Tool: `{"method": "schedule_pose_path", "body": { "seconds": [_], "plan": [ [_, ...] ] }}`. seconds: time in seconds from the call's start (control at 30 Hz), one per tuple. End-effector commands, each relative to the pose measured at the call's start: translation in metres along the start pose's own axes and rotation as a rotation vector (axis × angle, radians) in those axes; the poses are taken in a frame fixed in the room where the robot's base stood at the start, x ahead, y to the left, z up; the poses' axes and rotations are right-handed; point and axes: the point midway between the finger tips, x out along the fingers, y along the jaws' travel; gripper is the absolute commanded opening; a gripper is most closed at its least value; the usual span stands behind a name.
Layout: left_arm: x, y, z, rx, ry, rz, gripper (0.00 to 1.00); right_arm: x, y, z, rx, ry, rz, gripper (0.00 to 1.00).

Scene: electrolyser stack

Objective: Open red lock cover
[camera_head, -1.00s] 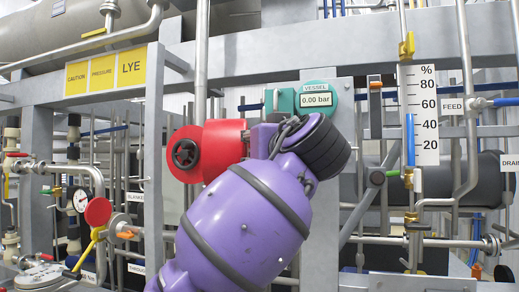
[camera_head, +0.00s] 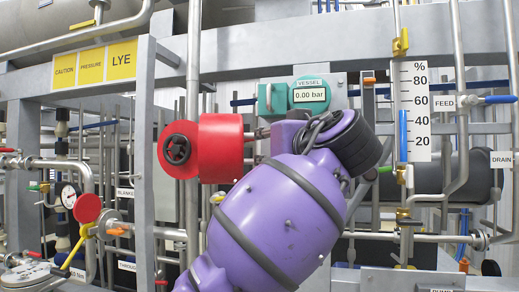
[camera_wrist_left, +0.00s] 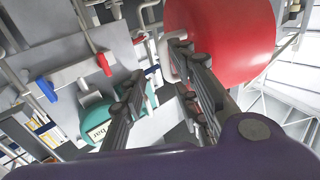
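The red lock cover (camera_head: 222,148) is a thick red cylinder at left of centre in the head view. A black handwheel (camera_head: 177,149) sits at its left end. The cover also fills the top right of the left wrist view (camera_wrist_left: 225,35). My left gripper (camera_wrist_left: 160,98) is open, with nothing between its fingers. One finger overlaps the cover's lower edge in that view; I cannot tell whether they touch. In the head view my purple left arm mostly hides the gripper, just right of the cover. My right gripper is out of view.
A teal vessel gauge (camera_head: 310,95) reading 0.00 bar sits above my arm. A level scale (camera_head: 413,112) stands at the right. A yellow LYE label (camera_head: 122,62) is on the frame beam at upper left. A vertical pipe (camera_head: 193,70) rises above the cover. Pipes and valves crowd both sides.

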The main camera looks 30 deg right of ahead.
Motion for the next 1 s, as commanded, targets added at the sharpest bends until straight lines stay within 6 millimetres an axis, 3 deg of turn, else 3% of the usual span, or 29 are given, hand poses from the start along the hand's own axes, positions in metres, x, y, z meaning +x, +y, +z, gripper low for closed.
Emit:
{"method": "schedule_pose_path", "body": {
  "seconds": [0.5, 1.0],
  "plan": [
    [-0.018, 0.031, -0.001, 0.001, 0.003, 0.002, 0.29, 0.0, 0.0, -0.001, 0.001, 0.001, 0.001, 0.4],
    [-0.019, 0.033, -0.001, 0.001, 0.003, 0.003, 0.29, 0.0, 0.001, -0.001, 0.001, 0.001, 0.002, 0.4]
  ]
}}
